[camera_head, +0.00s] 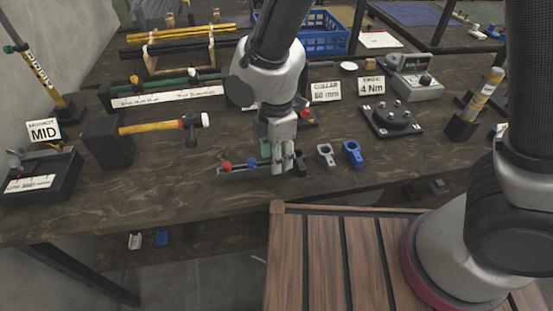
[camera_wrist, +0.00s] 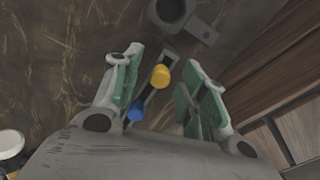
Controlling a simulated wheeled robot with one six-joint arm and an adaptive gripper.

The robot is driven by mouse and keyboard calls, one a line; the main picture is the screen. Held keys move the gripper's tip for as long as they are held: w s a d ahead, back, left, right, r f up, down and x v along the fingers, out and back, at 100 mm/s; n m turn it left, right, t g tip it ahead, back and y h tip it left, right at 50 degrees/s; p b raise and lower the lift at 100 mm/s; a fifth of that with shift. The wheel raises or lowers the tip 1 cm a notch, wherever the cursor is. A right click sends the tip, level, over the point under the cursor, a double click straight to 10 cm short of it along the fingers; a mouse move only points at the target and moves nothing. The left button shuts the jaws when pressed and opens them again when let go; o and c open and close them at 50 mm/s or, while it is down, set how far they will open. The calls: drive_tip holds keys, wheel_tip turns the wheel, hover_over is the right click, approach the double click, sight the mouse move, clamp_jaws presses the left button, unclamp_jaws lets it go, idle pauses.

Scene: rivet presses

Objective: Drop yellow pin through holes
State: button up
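A yellow pin (camera_wrist: 160,76) stands in a dark narrow rack (camera_wrist: 147,97), with a blue pin (camera_wrist: 135,111) beside it. My gripper (camera_wrist: 163,63) is open, its green-padded fingers on either side of the yellow pin with gaps between. In the head view, my gripper (camera_head: 282,164) is low over the right end of the rack (camera_head: 240,173) and hides the yellow pin. A red pin (camera_head: 227,164) and the blue pin (camera_head: 252,163) show to its left. A grey ring bracket (camera_head: 326,155) and a blue ring bracket (camera_head: 352,153) stand just right of my gripper.
A hammer (camera_head: 160,126) rests on a dark block at left. A dark plate with several studs (camera_head: 392,118) lies behind the brackets, near the Collar and Torque signs. A blue crate (camera_head: 318,40) is at the back. The tabletop (camera_head: 150,190) front left is clear.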

drive_tip(key=c, duration=0.6)
drive_tip(key=shift+c, duration=0.2)
